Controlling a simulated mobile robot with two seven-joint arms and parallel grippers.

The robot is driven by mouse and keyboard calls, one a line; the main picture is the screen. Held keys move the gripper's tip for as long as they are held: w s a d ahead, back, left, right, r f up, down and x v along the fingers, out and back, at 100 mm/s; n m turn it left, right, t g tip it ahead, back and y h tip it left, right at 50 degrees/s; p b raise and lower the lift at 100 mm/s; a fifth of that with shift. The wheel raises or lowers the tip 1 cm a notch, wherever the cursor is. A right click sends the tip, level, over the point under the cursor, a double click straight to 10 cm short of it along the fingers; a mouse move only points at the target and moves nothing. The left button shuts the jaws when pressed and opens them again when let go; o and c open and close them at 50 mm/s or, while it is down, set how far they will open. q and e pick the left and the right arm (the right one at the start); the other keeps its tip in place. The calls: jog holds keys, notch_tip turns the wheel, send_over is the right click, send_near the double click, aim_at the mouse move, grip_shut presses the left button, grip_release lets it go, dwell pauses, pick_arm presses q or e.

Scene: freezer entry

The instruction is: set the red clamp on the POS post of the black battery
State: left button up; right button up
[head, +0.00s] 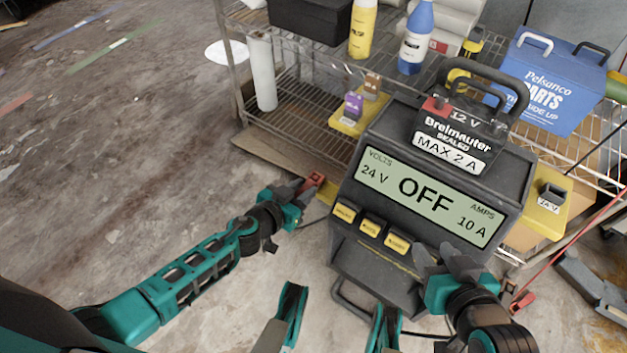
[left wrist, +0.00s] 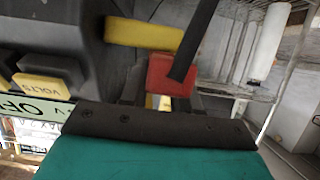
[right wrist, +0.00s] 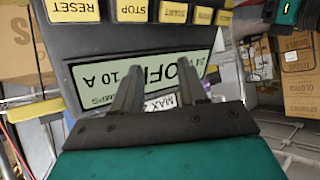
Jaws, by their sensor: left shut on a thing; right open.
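The black battery (head: 470,128), labelled 12 V, Breimauter, SEALED and MAX 2 A, sits on top of the dark charger (head: 350,225). A red part (head: 436,105) shows at its upper left; I cannot read any POS mark. My left gripper (head: 300,192) is shut on the red clamp (head: 315,181), left of the charger. The clamp also shows in the left wrist view (left wrist: 168,76), with a dark strip crossing it. My right gripper (head: 448,262) is open and empty before the charger's lower right; its spread fingers show in the right wrist view (right wrist: 160,88).
The charger's display (head: 425,195) reads 24 V, OFF, 10 A, above yellow buttons (head: 370,227). Yellow side ledges hold a purple item (head: 353,106) and a black item (head: 551,192). A wire rack (head: 300,120) with bottles and a blue parts box (head: 545,85) stands behind. Floor at left is clear.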

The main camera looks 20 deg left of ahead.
pick_arm(q)
grip_shut()
jog(key=shift+r, duration=0.15)
jog(key=shift+r+p, duration=0.5)
jog(key=shift+p, duration=0.05)
notch_tip(320, 180, up, 23)
jog(key=p, duration=1.8)
pick_arm(e)
notch_tip(320, 180, up, 15)
jog(key=d, duration=0.2)
jog(key=shift+s+d+h, duration=0.2)
jog(key=shift+s+h, duration=0.15)
jog(key=shift+h, duration=0.05)
jog(key=shift+f, duration=0.15)
